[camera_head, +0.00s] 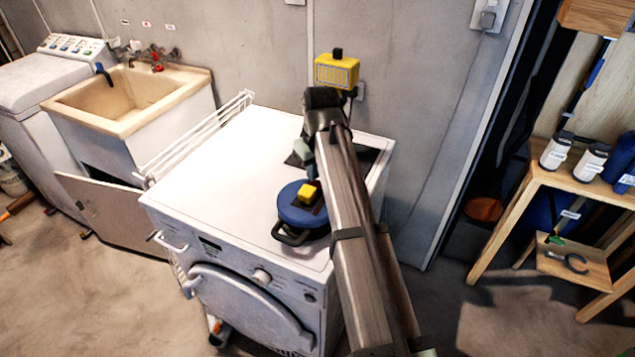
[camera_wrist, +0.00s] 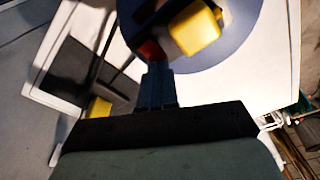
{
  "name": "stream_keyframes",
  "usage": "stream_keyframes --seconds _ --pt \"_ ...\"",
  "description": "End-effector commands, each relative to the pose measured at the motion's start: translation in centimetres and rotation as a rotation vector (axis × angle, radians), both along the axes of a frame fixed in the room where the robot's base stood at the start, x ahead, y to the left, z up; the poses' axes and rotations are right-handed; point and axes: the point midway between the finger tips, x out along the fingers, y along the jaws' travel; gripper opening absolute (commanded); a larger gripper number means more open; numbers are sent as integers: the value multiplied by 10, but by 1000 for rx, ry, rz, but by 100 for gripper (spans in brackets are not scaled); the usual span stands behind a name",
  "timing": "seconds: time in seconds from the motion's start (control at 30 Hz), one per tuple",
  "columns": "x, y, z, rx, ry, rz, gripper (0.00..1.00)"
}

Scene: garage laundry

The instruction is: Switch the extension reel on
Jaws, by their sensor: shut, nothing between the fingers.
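The extension reel lies flat on the white dryer's top, a blue disc (camera_head: 292,207) with a yellow block (camera_head: 309,193) on a dark centre and a black handle at its front. In the wrist view the blue disc (camera_wrist: 238,38) and yellow block (camera_wrist: 196,28) fill the upper middle. A small red part (camera_wrist: 151,50) shows beside the block, partly covered by my fingers. My gripper (camera_head: 311,177) points down at the reel's far side; in the wrist view its shut, empty fingers (camera_wrist: 157,75) end right by the red part. I cannot tell whether they touch it.
The dryer's top (camera_head: 215,165) is clear left of the reel. A dark flat panel (camera_head: 366,158) lies behind my arm. A yellow box (camera_head: 337,71) is by the wall. A white rack (camera_head: 195,138) stands along the dryer's left edge, and a wooden shelf (camera_head: 583,185) is at right.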

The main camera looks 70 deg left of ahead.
Motion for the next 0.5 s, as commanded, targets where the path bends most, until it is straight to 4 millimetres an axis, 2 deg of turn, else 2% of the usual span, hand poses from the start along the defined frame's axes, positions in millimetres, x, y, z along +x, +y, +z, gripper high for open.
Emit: stream_keyframes --seconds 0.5 --pt "0 0 -7 -1 0 0 0"
